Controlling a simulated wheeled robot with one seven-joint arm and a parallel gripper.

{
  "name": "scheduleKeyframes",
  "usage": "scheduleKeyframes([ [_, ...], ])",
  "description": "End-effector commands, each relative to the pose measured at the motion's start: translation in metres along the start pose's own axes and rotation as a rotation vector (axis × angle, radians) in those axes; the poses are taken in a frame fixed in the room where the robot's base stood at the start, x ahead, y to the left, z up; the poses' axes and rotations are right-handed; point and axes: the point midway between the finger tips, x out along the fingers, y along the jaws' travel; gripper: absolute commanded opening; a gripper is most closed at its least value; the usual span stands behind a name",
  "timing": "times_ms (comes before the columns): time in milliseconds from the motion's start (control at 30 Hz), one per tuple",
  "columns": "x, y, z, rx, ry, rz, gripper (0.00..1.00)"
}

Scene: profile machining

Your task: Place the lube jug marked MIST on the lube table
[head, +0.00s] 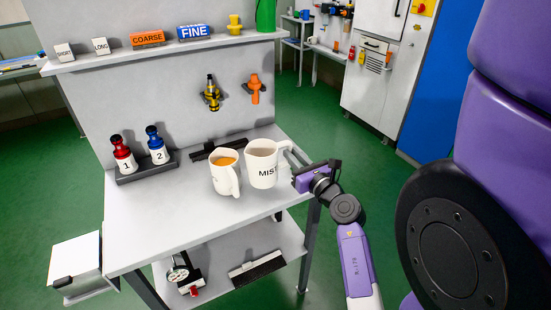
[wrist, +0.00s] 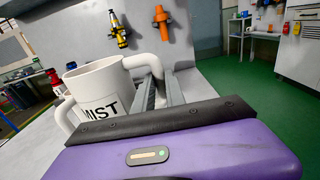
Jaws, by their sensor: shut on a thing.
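The white jug marked MIST (head: 262,165) is upright over the right part of the grey lube table (head: 190,210), and I cannot tell whether its base touches the top. My gripper (head: 291,158) comes from the right and is shut on the jug's handle. In the wrist view the jug (wrist: 95,85) stands left of the fingers, and its handle (wrist: 148,60) runs between the gripper fingers (wrist: 158,88). A second white jug (head: 224,182) with orange contents stands just left of the MIST jug, its handle toward the front; its marking is mostly hidden.
A dark rack (head: 150,168) with red bottle 1 (head: 123,153) and blue bottle 2 (head: 157,144) stands at the table's back left. Tool holders (head: 211,93) hang on the back panel. The table's front left is clear. A shelf (head: 255,258) lies below.

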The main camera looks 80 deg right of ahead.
Motion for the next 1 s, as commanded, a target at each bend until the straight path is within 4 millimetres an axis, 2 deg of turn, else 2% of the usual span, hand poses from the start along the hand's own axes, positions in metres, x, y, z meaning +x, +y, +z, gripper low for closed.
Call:
scheduleKeyframes([
  [33,0.012,-0.001,-0.005,0.002,-0.003,0.000,0.00],
  [200,0.035,-0.001,-0.017,0.001,-0.003,0.000,0.00],
  [433,0.053,0.000,-0.027,0.001,-0.003,0.001,0.00],
  [600,0.070,-0.001,-0.042,0.001,-0.001,-0.001,0.00],
  [1000,0.073,0.000,-0.046,0.000,-0.001,0.001,0.00],
])
